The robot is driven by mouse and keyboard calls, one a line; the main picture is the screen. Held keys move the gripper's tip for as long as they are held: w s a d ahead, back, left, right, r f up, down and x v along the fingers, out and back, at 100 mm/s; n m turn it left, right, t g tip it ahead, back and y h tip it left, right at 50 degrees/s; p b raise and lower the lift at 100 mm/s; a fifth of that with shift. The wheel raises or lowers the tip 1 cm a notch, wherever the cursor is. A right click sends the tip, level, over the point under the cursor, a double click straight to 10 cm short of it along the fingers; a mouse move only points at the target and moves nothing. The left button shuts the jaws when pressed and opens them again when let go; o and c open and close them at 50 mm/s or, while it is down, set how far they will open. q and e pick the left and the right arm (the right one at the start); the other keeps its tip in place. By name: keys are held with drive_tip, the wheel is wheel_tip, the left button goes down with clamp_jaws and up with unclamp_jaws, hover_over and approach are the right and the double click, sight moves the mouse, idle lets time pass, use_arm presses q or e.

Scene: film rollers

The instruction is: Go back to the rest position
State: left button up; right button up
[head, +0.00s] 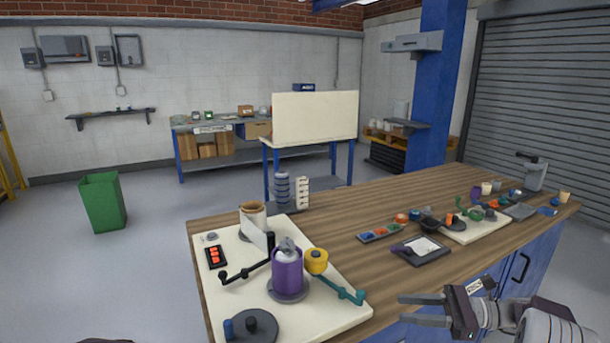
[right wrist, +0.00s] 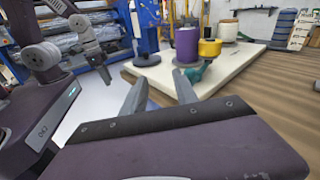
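My right gripper (head: 402,308) is at the lower right of the head view, in front of the table edge. Its two fingers are apart with nothing between them. The right wrist view shows the same open, empty fingers (right wrist: 160,88), pointing toward the cream board. My left arm shows at the left of the right wrist view, with its gripper (right wrist: 102,70) hanging down; its opening cannot be made out. The purple roller (head: 288,271) stands upright on the board, with a yellow roller (head: 316,262) on a teal arm beside it.
The cream board (head: 325,316) lies on the wooden table (head: 385,277). It also carries a brown-topped roll (head: 253,214) and a dark round base (head: 262,326). Small parts and a dark tray (head: 421,250) lie farther right. A green bin (head: 103,202) stands on the floor.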

drive_tip(key=s+a+r+n+g+h, duration=0.1)
drive_tip(key=s+a+n+g+h, duration=0.35)
drive_tip(key=a, duration=0.95)
drive_tip(key=s+a+f+n+g+h, duration=0.3)
drive_tip(key=s+f+n+h, duration=0.15)
drive_tip(key=s, duration=0.75)
drive_tip(key=s+d+f+n+t+h, duration=0.4)
drive_tip(key=s+d+f+n+h, duration=0.3)
drive_tip(key=d+f, duration=0.35)
drive_tip(key=w+r+n+t+p, duration=0.1)
drive_tip(key=w+r+p, duration=0.3)
drive_tip(key=r+p, duration=1)
drive_tip(key=shift+w+d+r+n+h+p, duration=0.2)
drive_tip(key=shift+r+n+h+p, duration=0.15)
drive_tip(key=shift+n+p, duration=0.5)
